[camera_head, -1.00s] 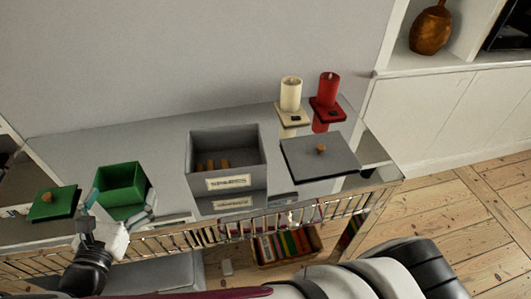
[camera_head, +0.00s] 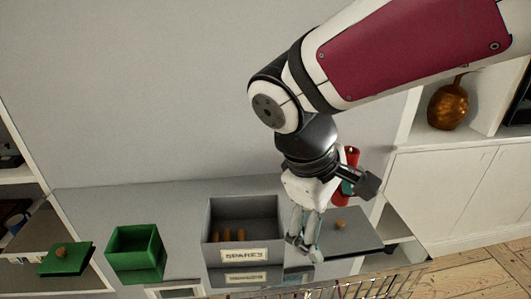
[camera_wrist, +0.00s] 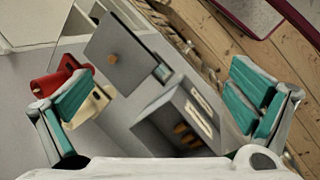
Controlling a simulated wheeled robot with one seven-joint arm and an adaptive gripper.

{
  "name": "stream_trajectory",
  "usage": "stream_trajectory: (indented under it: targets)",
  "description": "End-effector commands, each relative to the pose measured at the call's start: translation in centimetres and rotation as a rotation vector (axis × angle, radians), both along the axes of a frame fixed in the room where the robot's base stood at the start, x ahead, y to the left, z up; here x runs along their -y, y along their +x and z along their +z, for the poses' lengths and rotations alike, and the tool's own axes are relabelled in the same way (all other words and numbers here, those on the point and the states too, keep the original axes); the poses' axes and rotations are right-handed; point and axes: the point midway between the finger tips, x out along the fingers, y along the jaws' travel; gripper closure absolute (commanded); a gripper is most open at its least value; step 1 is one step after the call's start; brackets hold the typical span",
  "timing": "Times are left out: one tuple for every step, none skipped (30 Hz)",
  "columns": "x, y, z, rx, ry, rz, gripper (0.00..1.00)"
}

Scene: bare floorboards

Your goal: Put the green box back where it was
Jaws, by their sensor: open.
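The green box (camera_head: 136,250) stands open-topped on the grey shelf top at the left in the head view. Its green lid (camera_head: 66,259) with a wooden knob lies to its left. My gripper (camera_head: 305,248) is open and empty, beside the right side of the grey box (camera_head: 241,225), away from the green box. The wrist view shows my gripper (camera_wrist: 155,105) with its teal pads wide apart. The grey box (camera_wrist: 185,120) and the grey lid (camera_wrist: 118,58) lie below and between the fingers there. The green box is not in the wrist view.
The grey box is labelled and holds several orange-brown pieces. The grey lid (camera_head: 350,232) lies to its right. A red candle (camera_head: 352,156) stands behind, partly hidden by my gripper; the cream candle is hidden in the head view. A wall rises behind the shelf.

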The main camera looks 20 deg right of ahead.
Motion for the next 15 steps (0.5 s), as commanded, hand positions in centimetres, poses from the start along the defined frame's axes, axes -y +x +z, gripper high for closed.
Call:
stream_trajectory:
  targets:
    - [0.6,-1.4,0.6,0.038,0.062,-0.077,0.0]
    - [0.8,-2.2,0.8,0.057,0.096,-0.119,0.0]
    - [0.9,-3.1,1.1,0.084,0.142,-0.174,0.0]
    - [1.0,-3.8,1.3,0.105,0.175,-0.214,0.0]
    - [1.0,-4.5,1.5,0.126,0.207,-0.253,0.0]
    - [0.9,-5.3,1.7,0.156,0.247,-0.302,0.0]
    - [0.9,-5.9,1.9,0.178,0.276,-0.336,0.0]
    - [0.8,-6.3,2.0,0.198,0.303,-0.368,0.0]
    - [0.6,-6.9,2.2,0.223,0.334,-0.406,0.0]
    - [0.5,-7.3,2.3,0.242,0.355,-0.432,0.0]
    - [0.4,-7.6,2.4,0.259,0.373,-0.454,0.0]
    - [0.3,-8.0,2.5,0.276,0.395,-0.481,0.0]
    - [0.2,-8.2,2.5,0.288,0.408,-0.497,0.0]
    - [0.1,-8.4,2.6,0.299,0.421,-0.511,0.0]
    - [0.0,-8.6,2.6,0.309,0.432,-0.525,0.0]
